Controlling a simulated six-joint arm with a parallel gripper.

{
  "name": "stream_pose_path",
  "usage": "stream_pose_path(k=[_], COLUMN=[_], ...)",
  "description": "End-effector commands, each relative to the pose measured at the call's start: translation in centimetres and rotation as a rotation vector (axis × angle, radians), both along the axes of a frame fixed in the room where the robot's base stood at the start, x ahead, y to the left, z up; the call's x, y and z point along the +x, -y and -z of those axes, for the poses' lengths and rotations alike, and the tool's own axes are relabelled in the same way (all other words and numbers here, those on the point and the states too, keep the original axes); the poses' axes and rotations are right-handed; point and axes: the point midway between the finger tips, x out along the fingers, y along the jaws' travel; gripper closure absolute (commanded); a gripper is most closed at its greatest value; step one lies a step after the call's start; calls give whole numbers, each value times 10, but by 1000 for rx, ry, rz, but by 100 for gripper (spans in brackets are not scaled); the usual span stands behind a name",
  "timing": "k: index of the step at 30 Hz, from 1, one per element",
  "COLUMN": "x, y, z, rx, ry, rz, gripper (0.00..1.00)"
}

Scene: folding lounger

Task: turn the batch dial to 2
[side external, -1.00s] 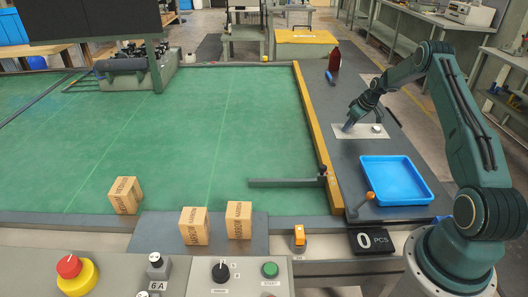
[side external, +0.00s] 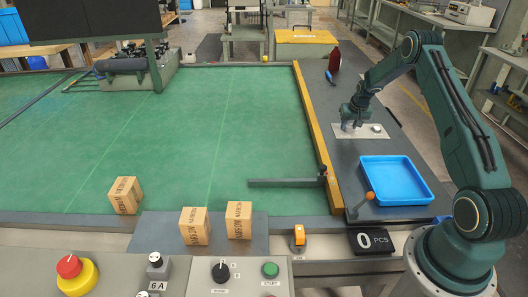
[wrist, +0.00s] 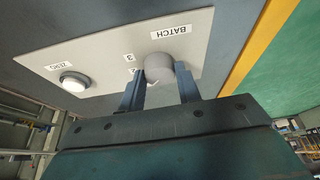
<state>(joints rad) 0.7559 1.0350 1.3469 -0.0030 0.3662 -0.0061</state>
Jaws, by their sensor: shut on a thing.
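The batch dial (wrist: 158,66) is a grey round knob on a light panel (wrist: 110,58), beside the upside-down word BATCH. The numbers 3 and 2 show next to it. Its pointer is hard to make out, so I cannot tell its setting. My gripper (wrist: 160,76) has one finger on each side of the dial and is shut on it. In the side view my gripper (side external: 348,124) stands over the left part of the panel (side external: 370,135) and hides the dial.
A white ZERO button (wrist: 75,82) sits on the same panel, also in the side view (side external: 376,128). A blue tray (side external: 395,181) lies nearer the camera. A yellow rail (side external: 314,130) borders the green table (side external: 190,130) on the left.

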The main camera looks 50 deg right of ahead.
Motion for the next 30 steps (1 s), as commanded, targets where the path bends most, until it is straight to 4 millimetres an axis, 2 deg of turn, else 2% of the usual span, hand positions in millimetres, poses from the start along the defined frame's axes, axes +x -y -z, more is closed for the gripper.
stream_pose_path(k=[18,30], x=[3,4], y=[-2,-2], z=[0,0], rx=[1,1], ry=[-1,-1], rz=[529,647], gripper=[89,89])
